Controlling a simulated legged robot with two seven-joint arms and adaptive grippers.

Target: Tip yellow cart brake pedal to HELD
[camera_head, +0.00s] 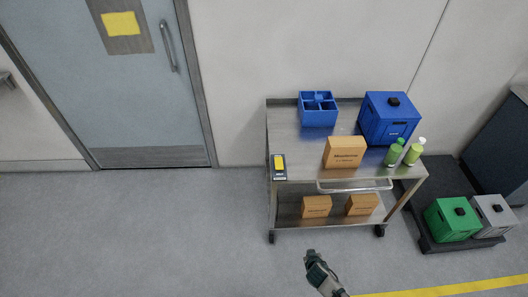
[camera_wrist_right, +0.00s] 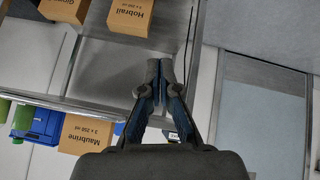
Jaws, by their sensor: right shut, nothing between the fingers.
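The yellow pedal (camera_head: 279,162) sits on a small dark housing at the left front corner of the steel cart (camera_head: 300,150). The housing carries a light label below the pedal, too small to read. Which way the pedal is tipped I cannot tell. My right gripper (camera_head: 312,257) is in front of the cart, below and right of the pedal in the head view, apart from it. In the right wrist view my right gripper (camera_wrist_right: 159,75) is shut and empty. The pedal is not clearly visible there; the gripper may hide it. My left gripper is not in view.
The cart holds a blue divided bin (camera_head: 318,118), a blue box (camera_head: 388,130), a cardboard box (camera_head: 344,153) and green bottles (camera_head: 412,153). Two cartons stand on its lower shelf. A front handle (camera_head: 355,188) juts out. Floor left of the cart is clear.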

